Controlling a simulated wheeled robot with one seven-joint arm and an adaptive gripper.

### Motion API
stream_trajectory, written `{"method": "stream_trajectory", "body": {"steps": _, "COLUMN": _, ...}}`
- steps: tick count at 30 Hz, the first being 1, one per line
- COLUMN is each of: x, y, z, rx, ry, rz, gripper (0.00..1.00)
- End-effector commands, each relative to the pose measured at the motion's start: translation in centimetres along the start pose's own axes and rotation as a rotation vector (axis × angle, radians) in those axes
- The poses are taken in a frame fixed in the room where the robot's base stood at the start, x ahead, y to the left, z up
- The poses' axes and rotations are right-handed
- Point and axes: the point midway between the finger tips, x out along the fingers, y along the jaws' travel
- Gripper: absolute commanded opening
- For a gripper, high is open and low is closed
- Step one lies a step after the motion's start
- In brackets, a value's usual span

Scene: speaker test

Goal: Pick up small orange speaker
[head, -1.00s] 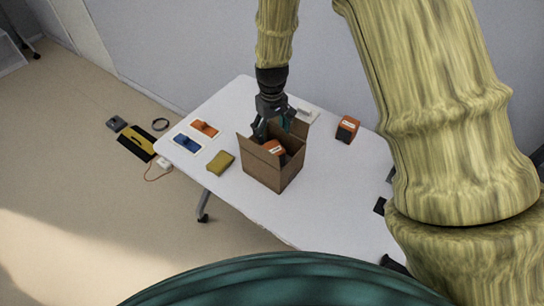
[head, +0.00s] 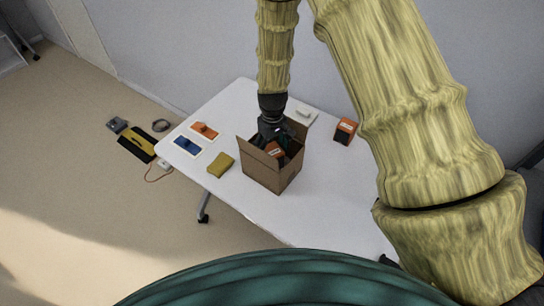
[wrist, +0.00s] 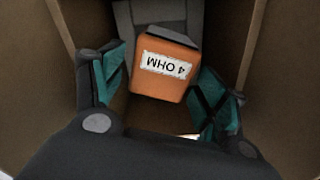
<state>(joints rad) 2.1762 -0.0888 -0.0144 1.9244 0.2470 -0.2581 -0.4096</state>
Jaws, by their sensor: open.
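In the head view the orange speaker (head: 273,149) shows only partly above the box's near wall. My gripper (wrist: 161,95) reaches down into the box with its teal-padded fingers spread, one on each side of the speaker. A gap shows between each finger and the speaker in the wrist view. In the head view my gripper (head: 274,139) is partly hidden by the box walls.
Another orange and black speaker (head: 345,130) stands right of the box on the white table (head: 233,105). Blue (head: 187,146) and orange (head: 205,131) items on white sheets and a yellow block (head: 221,164) lie to the left. The box walls closely surround my gripper.

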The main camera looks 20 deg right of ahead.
Motion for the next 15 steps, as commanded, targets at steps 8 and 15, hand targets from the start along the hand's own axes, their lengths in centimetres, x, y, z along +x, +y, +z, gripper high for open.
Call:
{"method": "stream_trajectory", "body": {"steps": 8, "x": 2.3, "y": -0.3, "z": 0.1, "rx": 0.000, "ry": -0.001, "rz": 0.000, "gripper": 0.73}}
{"method": "stream_trajectory", "body": {"steps": 15, "x": 3.9, "y": -0.3, "z": 0.1, "rx": -0.001, "ry": -0.001, "rz": 0.000, "gripper": 0.73}}
